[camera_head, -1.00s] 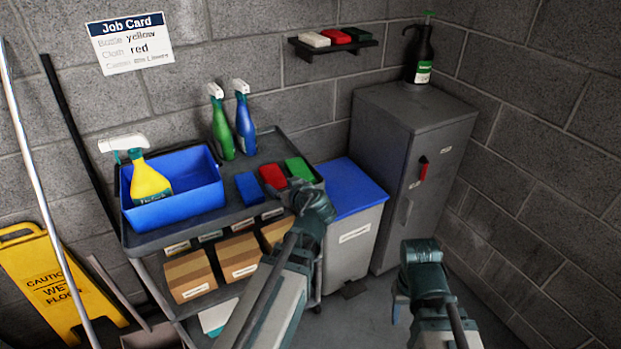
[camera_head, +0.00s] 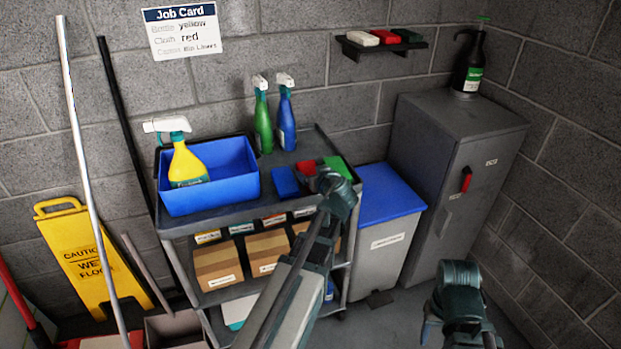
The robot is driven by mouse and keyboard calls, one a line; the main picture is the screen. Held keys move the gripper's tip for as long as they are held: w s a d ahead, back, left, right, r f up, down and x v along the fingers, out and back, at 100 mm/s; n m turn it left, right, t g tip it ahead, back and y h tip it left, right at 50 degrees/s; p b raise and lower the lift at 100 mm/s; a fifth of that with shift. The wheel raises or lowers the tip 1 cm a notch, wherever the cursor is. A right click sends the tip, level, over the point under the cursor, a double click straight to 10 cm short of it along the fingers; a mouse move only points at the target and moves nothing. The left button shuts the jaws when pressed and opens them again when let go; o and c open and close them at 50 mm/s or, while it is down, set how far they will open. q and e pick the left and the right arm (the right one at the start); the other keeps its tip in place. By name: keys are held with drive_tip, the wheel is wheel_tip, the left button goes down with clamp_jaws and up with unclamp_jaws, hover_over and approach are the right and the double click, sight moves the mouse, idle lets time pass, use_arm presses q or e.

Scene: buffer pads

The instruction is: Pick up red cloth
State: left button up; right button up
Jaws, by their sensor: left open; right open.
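The red cloth (camera_head: 306,167) lies on the top shelf of the grey cart, between a blue cloth (camera_head: 285,181) and a green cloth (camera_head: 337,166). My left gripper (camera_head: 323,182) is over the cart's front right, close to the red cloth and partly covering its near side. It is open; its fingers are hard to make out, and I cannot tell whether they touch the cloth. My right gripper (camera_head: 432,328) is open and empty, low at the right, away from the cart. The job card (camera_head: 183,32) on the wall reads bottle yellow, cloth red.
A blue bin (camera_head: 245,187) holding a yellow spray bottle (camera_head: 186,166) is on the cart's left. Green (camera_head: 263,125) and blue (camera_head: 287,125) bottles stand behind. A blue-lidded bin (camera_head: 388,195) and grey cabinet (camera_head: 440,200) are right of the cart. A wall shelf (camera_head: 382,48) holds white, red and green blocks.

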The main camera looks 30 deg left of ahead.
sight(310, 171)
use_arm(q)
drive_tip(key=b+x, duration=0.2)
drive_tip(key=x, duration=0.3)
drive_tip(key=shift+a+f, duration=0.1)
drive_tip(key=shift+f, duration=0.15)
drive_tip(key=shift+r, duration=0.1)
use_arm(e)
wheel_tip(310, 171, down, 2)
drive_tip(key=shift+f, duration=0.1)
